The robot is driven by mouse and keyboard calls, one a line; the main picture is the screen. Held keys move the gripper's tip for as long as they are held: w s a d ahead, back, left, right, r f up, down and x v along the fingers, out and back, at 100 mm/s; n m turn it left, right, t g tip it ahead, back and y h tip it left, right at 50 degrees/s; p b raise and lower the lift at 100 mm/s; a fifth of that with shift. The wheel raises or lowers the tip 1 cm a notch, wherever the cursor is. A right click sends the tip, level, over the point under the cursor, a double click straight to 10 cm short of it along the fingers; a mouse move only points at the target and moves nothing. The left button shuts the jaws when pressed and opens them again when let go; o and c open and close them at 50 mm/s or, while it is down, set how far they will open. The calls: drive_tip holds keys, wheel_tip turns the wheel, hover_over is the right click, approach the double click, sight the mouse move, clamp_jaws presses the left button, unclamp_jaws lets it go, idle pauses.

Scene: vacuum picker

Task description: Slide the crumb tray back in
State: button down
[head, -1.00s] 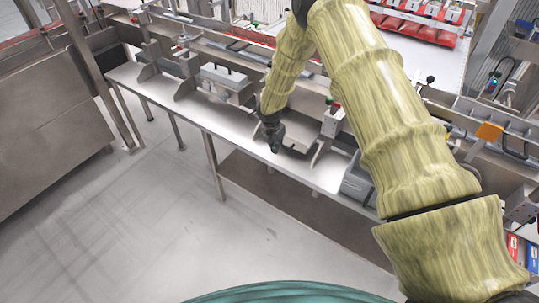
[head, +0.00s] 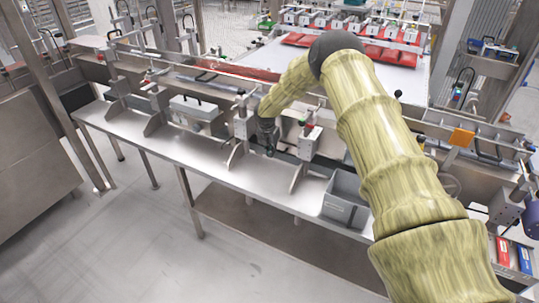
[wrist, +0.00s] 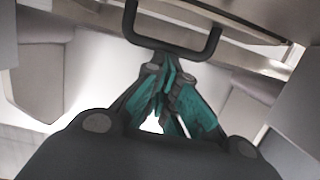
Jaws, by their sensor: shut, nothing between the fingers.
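My gripper (head: 269,150) is low over the steel bench, between two upright brackets. In the wrist view its teal-padded fingers (wrist: 170,75) are shut with nothing between them. The fingertips point at a black U-shaped handle (wrist: 215,42), just in front of it; I cannot tell whether they touch it. The handle appears to belong to the crumb tray, whose front is mostly hidden by my gripper and arm in the head view. How far in the tray sits cannot be read clearly.
Metal brackets (head: 298,178) stand on both sides of my gripper. A grey open bin (head: 345,198) sits on the bench to the right. A handled box (head: 196,108) stands farther left. The bench front (head: 205,158) is clear.

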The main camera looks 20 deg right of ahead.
drive_tip(key=shift+w+d+r, duration=0.15)
drive_tip(key=shift+d+r, duration=0.05)
drive_tip(key=shift+r, duration=0.1)
drive_tip(key=s+a+r+b, duration=0.1)
drive_tip(key=s+a+r, duration=0.3)
drive_tip(key=r, duration=0.6)
drive_tip(key=shift+a, duration=0.65)
